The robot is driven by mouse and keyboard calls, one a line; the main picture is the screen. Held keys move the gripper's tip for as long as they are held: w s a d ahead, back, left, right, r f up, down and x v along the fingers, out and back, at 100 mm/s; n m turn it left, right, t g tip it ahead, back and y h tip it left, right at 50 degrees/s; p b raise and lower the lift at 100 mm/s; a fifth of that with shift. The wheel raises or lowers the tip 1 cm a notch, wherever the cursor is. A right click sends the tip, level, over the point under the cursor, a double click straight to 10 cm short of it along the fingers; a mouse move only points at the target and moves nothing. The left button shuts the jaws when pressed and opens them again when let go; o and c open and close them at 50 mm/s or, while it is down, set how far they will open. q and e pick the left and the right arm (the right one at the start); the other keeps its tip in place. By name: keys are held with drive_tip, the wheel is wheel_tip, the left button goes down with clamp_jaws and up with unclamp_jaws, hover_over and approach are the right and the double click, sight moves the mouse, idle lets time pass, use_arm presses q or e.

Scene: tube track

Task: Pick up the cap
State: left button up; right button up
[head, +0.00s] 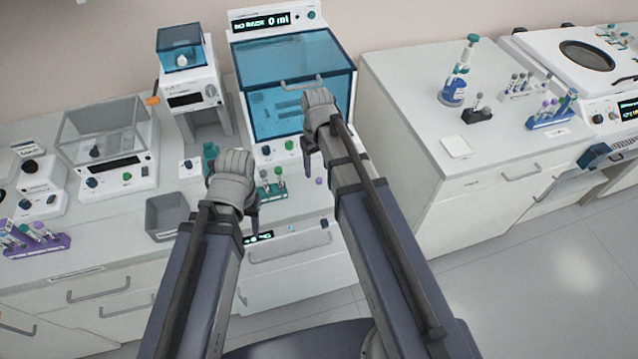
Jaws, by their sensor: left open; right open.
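A small purple piece (318,181), which looks like a cap, lies on the white counter in front of the blue-windowed cabinet. It is too small to make out fully. A green tube rack (268,191) with a few capped tubes stands to its left. My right gripper (308,163) is open, just above and left of the purple piece in the picture, and apart from it. My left gripper (254,212) is open, near the counter's front edge beside the rack. Neither gripper visibly holds anything, though the arms hide part of the counter.
The blue-windowed cabinet (295,85) stands behind the grippers. A grey bin (168,217) and a teal bottle (210,155) are on the left. A purple rack (35,240) is at far left.

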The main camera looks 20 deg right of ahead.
sight(319, 179)
drive_tip(key=shift+f, duration=0.1)
drive_tip(key=f+b, duration=0.5)
drive_tip(key=shift+w+d+f, duration=0.1)
drive_tip(key=shift+d+f, duration=0.05)
drive_tip(key=shift+d, duration=0.15)
drive_tip(key=shift+c, duration=0.2)
clamp_jaws()
